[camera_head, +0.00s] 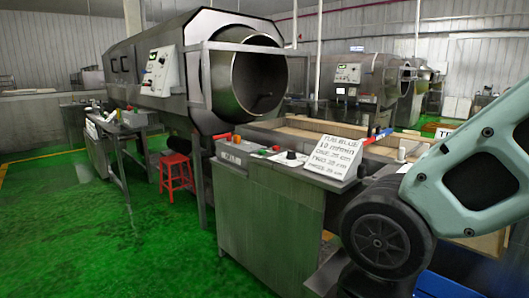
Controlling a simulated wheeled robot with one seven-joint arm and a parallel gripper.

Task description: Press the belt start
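No control in view can be read as the belt start. A steel cabinet (265,215) stands in the middle front. On its top are a white panel with a black knob (291,154), a small red piece (237,139) at the left end, and a tilted white sign (336,157) with handwritten lines. A control panel (160,72) with small controls is on the big drum machine behind. My arm comes in from the right, in front of the cabinet's right end. My gripper's fingers do not show.
The large steel drum (258,80) opens above a wooden-edged trough (300,130). A red stool (176,176) stands left of the cabinet, near a steel side table (122,129). Another drum machine (370,78) is behind. The green floor (80,230) is clear at the left front.

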